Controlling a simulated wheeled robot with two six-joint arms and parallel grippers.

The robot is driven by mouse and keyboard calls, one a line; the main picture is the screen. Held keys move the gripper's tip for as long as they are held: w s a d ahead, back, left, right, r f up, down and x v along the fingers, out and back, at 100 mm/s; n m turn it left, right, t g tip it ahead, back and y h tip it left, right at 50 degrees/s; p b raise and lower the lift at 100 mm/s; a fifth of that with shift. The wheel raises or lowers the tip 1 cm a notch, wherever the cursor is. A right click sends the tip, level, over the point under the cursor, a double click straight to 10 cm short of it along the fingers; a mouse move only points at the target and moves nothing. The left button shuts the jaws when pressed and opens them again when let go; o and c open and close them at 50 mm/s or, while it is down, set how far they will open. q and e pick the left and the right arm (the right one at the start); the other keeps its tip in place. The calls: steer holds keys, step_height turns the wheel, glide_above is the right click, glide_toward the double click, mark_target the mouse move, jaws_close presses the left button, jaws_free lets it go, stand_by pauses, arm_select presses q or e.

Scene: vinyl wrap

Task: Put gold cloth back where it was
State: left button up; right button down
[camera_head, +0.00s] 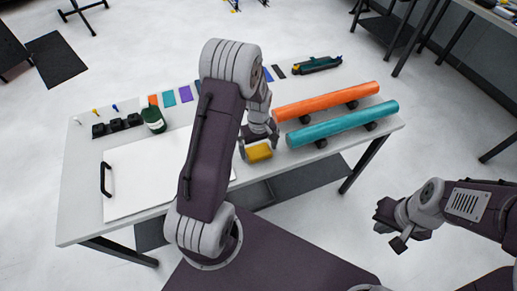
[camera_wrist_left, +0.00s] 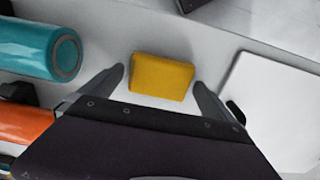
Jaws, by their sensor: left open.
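The gold cloth (camera_head: 259,152) is a small folded yellow block lying on the white table near its front edge, just left of the rolls. In the left wrist view the gold cloth (camera_wrist_left: 161,76) sits between and a little beyond my open fingers. My left gripper (camera_head: 259,141) is open over the cloth, with its fingers on either side of it; it also shows in the left wrist view (camera_wrist_left: 158,82). I cannot tell whether the fingers touch the cloth. My right gripper (camera_head: 395,229) is off to the right, away from the table, with no object seen in it.
An orange roll (camera_head: 325,101) and a teal roll (camera_head: 342,123) rest on dark supports at the right. A white board (camera_head: 140,178) with a black handle (camera_head: 105,179) covers the left.

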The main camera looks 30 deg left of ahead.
mark_target(258, 150)
arm_select(q)
step_height(258, 150, up, 12)
steer(key=p, duration=0.1)
steer(key=s+d+m, duration=0.3)
steer(key=s+m, duration=0.1)
steer(key=s, duration=0.2)
steer(key=s+d+m+t, duration=0.1)
steer(key=s+d+m, duration=0.3)
steer(key=s+m, duration=0.1)
steer(key=shift+s+d+f+m, duration=0.25)
steer(key=shift+s+f+m, duration=0.1)
steer(key=shift+s, duration=0.45)
